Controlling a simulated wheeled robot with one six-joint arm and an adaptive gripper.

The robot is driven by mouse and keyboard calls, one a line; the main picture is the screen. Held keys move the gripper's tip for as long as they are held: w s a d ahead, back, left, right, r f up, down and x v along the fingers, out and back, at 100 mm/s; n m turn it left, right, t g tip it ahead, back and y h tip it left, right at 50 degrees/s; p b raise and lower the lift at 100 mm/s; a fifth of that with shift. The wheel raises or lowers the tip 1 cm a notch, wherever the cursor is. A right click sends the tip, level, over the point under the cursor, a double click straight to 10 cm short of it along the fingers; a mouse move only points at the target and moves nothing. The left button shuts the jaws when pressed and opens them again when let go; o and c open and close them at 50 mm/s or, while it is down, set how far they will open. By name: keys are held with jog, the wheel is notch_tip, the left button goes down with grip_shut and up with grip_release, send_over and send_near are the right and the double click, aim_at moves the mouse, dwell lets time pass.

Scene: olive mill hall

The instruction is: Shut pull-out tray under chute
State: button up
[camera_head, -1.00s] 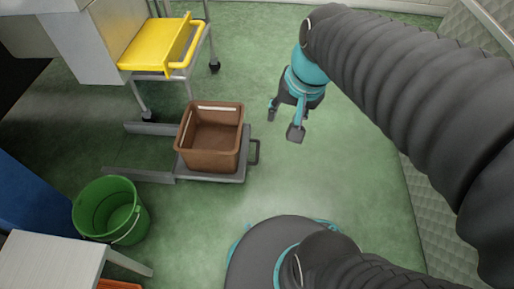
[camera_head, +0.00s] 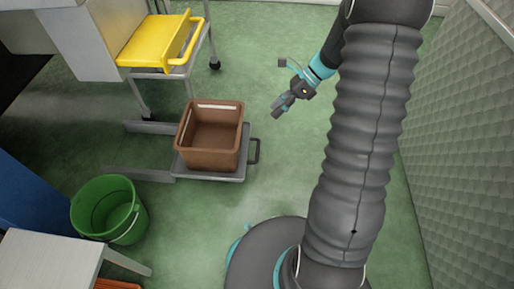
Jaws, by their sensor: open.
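The grey pull-out tray (camera_head: 218,175) stands out low over the floor on its two rails (camera_head: 140,174), with a dark handle (camera_head: 254,151) on its right end. A brown crate (camera_head: 211,152) sits on it and looks empty. The chute itself I cannot make out for certain. My gripper (camera_head: 278,88) is open and empty. It is in the air up and to the right of the tray handle, apart from it, with its fingers pointing left.
A yellow drawer-like tray with a handle (camera_head: 160,40) sits on a wheeled frame at the upper left. A green bucket (camera_head: 109,209) and a pale table (camera_head: 50,264) are at the lower left. A quilted wall (camera_head: 455,150) bounds the right. The floor right of the handle is clear.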

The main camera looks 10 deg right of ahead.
jog(key=w+d+f+m+t+y, duration=0.1)
jog(key=w+d+f+m+y, duration=0.1)
jog(key=f+m, duration=0.35)
jog(key=w+d+f+m+t+y, duration=0.1)
jog(key=w+d+f+m+y, duration=0.15)
jog(key=f, duration=0.65)
jog(key=m+t+y, duration=0.1)
jog(key=m+t, duration=0.3)
jog(key=m, duration=0.6)
send_near(258, 149)
jog(key=x, duration=0.3)
jog(key=b+x, duration=0.1)
jog(key=x, duration=0.6)
jog(key=shift+a+f, duration=0.1)
jog(key=shift+f, duration=0.3)
grip_shut()
